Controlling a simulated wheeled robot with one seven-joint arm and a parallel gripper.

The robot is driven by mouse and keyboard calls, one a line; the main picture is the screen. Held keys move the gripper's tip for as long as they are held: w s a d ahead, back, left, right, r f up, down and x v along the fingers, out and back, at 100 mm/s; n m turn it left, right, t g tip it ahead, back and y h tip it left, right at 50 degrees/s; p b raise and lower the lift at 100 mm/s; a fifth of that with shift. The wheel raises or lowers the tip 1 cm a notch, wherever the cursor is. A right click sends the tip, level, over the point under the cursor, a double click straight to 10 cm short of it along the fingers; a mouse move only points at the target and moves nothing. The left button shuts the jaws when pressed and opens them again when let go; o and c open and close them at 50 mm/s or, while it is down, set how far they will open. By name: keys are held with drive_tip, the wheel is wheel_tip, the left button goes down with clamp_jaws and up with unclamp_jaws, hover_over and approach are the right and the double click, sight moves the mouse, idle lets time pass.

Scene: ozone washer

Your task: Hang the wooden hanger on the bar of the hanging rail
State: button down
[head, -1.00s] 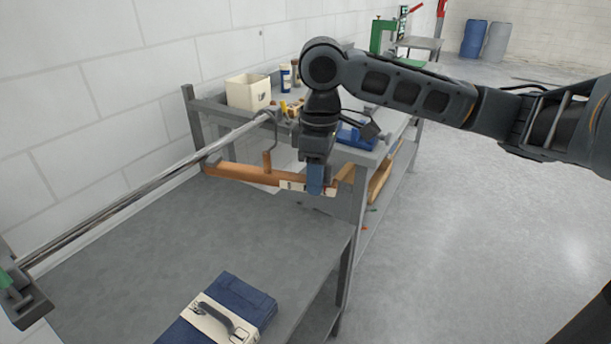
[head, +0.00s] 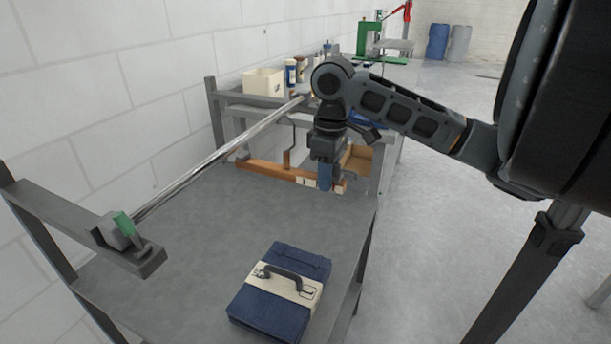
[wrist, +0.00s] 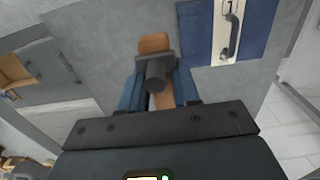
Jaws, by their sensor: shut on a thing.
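The wooden hanger (head: 262,169) is orange-brown with a curved metal hook (head: 292,133). My gripper (head: 325,186) is shut on its right part, by a pale label. In the wrist view its wood (wrist: 154,44) shows between the blue fingers of my gripper (wrist: 158,92). The hanger is roughly level, above the far part of the grey table. The hanging rail's shiny bar (head: 215,157) runs from the near left to the far right.
A blue case (head: 268,311) with a pale band lies on the grey table (head: 200,240); it also shows in the wrist view (wrist: 262,30). A rail end bracket (head: 115,232) with a green part stands at left. A cream bin (head: 263,82) and bottles stand behind.

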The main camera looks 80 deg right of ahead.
sight(294, 145)
drive_tip(key=shift+w, duration=0.5)
drive_tip(key=shift+w+d, duration=0.25)
drive_tip(key=shift+w, duration=0.9)
drive_tip(key=shift+w+d, duration=0.25)
drive_tip(key=shift+w, duration=0.95)
drive_tip(key=shift+w+d, duration=0.25)
drive_tip(key=shift+w, duration=0.9)
drive_tip(key=shift+f+b, duration=1)
drive_tip(key=shift+f, duration=0.5)
drive_tip(key=c, duration=0.7)
unclamp_jaws()
drive_tip(key=shift+c, duration=0.2)
drive_tip(key=shift+r, duration=3.9)
drive_tip(key=shift+s, duration=0.1)
